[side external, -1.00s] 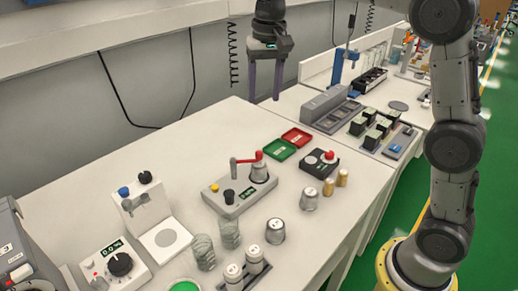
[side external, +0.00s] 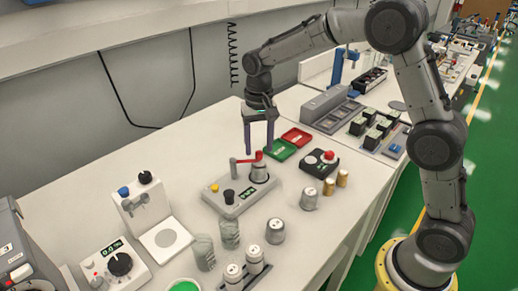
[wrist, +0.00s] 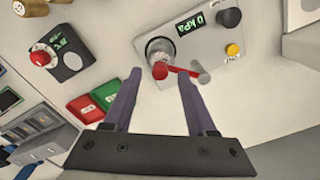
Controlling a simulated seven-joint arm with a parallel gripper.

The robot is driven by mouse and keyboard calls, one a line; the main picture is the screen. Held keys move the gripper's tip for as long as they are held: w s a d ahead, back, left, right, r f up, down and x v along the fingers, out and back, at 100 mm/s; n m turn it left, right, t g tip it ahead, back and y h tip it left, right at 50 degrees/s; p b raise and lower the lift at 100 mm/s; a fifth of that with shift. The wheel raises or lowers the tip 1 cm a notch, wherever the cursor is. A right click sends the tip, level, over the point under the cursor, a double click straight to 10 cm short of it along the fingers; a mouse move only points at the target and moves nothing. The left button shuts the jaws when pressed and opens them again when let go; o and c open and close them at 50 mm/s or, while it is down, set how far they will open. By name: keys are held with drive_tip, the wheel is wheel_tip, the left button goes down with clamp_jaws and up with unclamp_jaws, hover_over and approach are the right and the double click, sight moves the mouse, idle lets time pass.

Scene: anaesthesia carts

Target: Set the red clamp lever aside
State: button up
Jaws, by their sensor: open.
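The red clamp lever (side external: 247,160) lies across the top of a grey metal cup (side external: 259,175) on a grey test unit (side external: 227,201), with a grey upright post (side external: 234,168) at its left end. In the wrist view the red lever (wrist: 179,69) shows just beyond the fingertips, between them. My gripper (side external: 259,150) points down with its two purple fingers spread, above and slightly behind the lever. It is open and empty (wrist: 160,74); I cannot tell the exact gap to the lever.
A green tray (side external: 279,150) and a red tray (side external: 297,136) lie behind the unit to the right. A black box with a red knob (side external: 329,155) stands right of it. Metal cups (side external: 275,231) stand in front. The bench behind and left (side external: 150,150) is clear.

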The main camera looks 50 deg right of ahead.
drive_tip(key=shift+f, duration=0.85)
drive_tip(key=shift+c, duration=0.2)
clamp_jaws()
idle(0.7)
